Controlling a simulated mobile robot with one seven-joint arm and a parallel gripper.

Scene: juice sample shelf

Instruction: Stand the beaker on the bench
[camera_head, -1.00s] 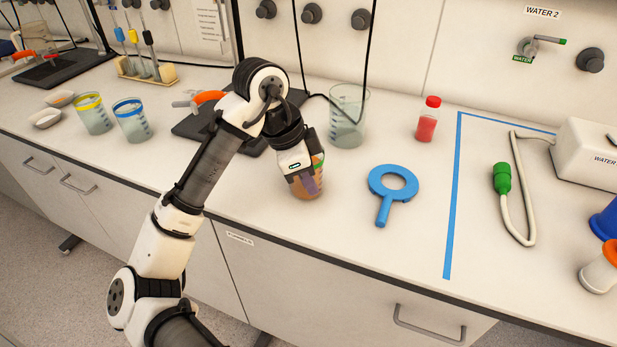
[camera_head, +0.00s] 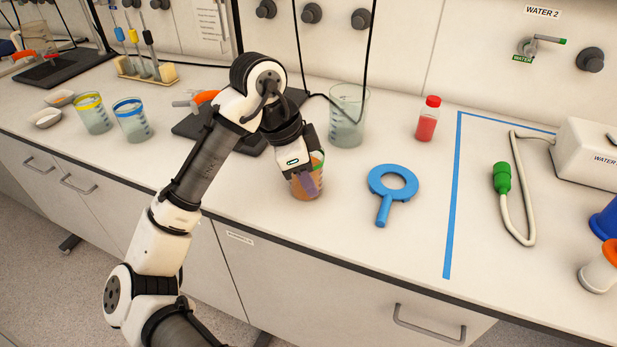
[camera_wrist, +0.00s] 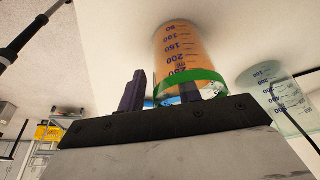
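The beaker (camera_head: 309,187) is clear, with orange-brown contents, blue markings and a green band. It looks upright, on or very close to the bench (camera_head: 345,245), left of the blue ring tool. It also shows in the wrist view (camera_wrist: 181,48), inverted there. My gripper (camera_head: 305,181) is low at the beaker, from above and left. In the wrist view, one finger of my gripper (camera_wrist: 160,92) stands left of the beaker with a narrow gap; the other shows through the glass. The fingers look spread; the far contact is hidden.
An empty clear beaker (camera_head: 347,118) stands behind, and a red-capped bottle (camera_head: 428,118) further right. The blue ring tool (camera_head: 391,190) lies close on the right. A dark mat (camera_head: 200,124) is behind my arm. The bench front beside the beaker is clear.

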